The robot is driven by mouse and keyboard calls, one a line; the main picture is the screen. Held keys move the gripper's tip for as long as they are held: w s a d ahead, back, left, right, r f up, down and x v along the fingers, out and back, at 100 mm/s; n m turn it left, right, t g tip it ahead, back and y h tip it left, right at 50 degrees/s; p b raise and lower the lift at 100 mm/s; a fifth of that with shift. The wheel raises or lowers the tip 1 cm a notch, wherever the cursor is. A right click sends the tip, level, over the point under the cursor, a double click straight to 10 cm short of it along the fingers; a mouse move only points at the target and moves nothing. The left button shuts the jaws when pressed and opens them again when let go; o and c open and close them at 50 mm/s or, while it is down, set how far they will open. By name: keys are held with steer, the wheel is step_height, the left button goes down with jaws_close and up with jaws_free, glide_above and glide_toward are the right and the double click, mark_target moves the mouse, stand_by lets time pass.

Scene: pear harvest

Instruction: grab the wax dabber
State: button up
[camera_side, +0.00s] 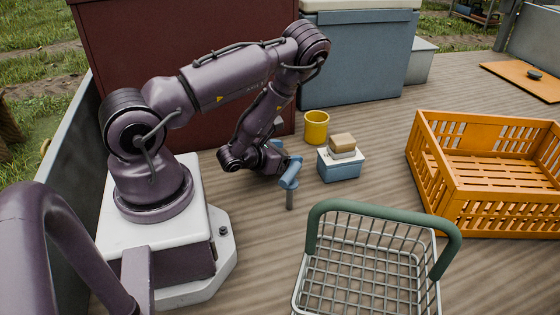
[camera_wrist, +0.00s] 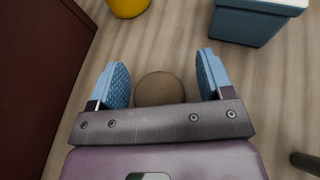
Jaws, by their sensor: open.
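The object I take for the wax dabber is an upright grey-brown post (camera_side: 290,200) standing on the deck. Its upper part is hidden behind my finger in the side view. In the wrist view, a round brown top (camera_wrist: 159,89) shows between my fingers, partly covered by the palm edge. Nothing is gripped.
A yellow cup (camera_side: 316,128) and a small blue box (camera_side: 341,167) with a tan block on top stand just beyond my gripper. A wire basket with a green handle (camera_side: 385,212) is in front. An orange crate (camera_side: 480,205) is at right. A dark red box (camera_side: 150,60) stands behind.

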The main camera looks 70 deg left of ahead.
steer(key=c, duration=1)
steer(key=shift+r, duration=0.1)
